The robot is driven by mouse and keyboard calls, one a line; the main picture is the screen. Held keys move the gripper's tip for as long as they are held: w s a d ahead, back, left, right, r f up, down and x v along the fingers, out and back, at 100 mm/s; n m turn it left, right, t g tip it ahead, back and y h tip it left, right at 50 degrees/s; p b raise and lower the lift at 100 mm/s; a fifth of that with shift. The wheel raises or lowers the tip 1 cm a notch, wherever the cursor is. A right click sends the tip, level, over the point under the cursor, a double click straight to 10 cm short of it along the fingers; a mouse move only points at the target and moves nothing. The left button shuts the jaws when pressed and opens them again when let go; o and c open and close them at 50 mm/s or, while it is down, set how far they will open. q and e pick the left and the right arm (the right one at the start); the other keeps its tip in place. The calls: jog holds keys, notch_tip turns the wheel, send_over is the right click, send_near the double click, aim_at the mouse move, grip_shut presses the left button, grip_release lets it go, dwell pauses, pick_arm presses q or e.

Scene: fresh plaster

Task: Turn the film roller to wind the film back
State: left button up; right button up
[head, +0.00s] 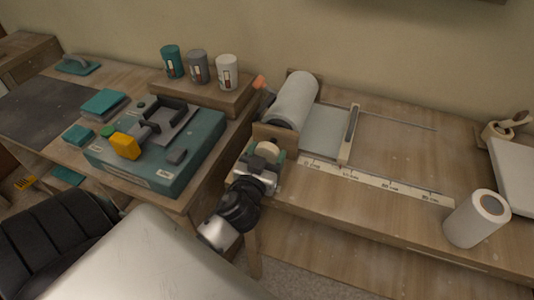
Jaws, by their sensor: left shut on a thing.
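The film roller (295,98) is a thick white roll lying in a wooden holder at the back of the right-hand bench. My left gripper (267,157) is at the roller's near end, shut on a round beige knob (268,149) in front of the wooden end plate (275,138). The fingers partly hide the knob. My right gripper is not in view.
A marked ruler strip (375,182) runs along the bench front. On the left bench are a teal case (185,172) with tools and several canisters (227,72) on a wooden box.

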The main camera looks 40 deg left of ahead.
pick_arm(q)
jog(key=shift+m, duration=0.5)
jog(key=o, duration=0.9)
jog(key=b+v, duration=0.3)
jog(key=v, duration=0.8)
jog(key=shift+w, duration=0.1)
